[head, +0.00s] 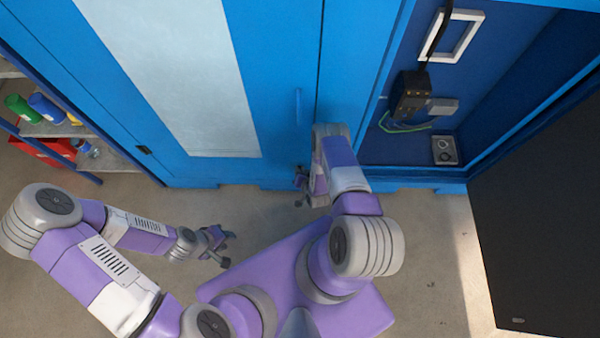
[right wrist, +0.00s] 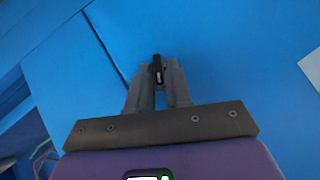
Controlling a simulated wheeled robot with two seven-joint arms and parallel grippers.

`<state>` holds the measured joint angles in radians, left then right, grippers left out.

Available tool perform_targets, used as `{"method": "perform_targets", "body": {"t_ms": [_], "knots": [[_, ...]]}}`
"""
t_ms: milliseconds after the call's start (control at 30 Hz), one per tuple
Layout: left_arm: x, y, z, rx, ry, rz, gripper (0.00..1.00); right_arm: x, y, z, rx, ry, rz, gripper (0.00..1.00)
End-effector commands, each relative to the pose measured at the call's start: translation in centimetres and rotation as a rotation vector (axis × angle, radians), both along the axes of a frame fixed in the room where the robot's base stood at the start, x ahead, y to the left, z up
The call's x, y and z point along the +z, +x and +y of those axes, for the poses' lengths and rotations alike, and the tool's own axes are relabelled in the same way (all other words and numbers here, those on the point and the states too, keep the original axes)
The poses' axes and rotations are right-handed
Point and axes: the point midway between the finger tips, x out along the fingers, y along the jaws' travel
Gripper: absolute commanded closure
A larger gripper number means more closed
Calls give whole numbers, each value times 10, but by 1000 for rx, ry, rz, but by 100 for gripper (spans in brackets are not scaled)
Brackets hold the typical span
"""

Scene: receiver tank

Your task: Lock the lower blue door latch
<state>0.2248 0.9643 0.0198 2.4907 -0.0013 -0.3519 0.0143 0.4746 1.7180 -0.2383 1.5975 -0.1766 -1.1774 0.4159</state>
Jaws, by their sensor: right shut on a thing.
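The blue door (head: 275,60) of the cabinet is closed, with a pale panel (head: 190,75) on it. My right gripper (head: 300,182) is low against the door front, near its right edge. In the right wrist view the two grey fingers (right wrist: 158,80) are shut on a small black latch (right wrist: 157,66) beside a dark door seam. The latch is mostly hidden between the fingers, so its turn is hard to tell. In the head view my right arm and gripper hide it. My left gripper (head: 226,249) is open and empty above the floor, away from the door.
An open cabinet bay (head: 480,75) with a black box (head: 409,95) and a cable is at the right. A dark open door (head: 545,220) stands at the far right. A shelf with bottles (head: 45,107) and a red box (head: 45,150) is at the left.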

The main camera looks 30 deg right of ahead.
Motion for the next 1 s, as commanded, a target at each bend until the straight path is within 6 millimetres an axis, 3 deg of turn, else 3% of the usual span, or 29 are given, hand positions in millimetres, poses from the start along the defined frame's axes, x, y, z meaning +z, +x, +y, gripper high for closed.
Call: {"method": "perform_targets", "body": {"t_ms": [1000], "knots": [[-2,0,0,0,0,0,65,-11,-5,-6,1,751,-462,100]]}}
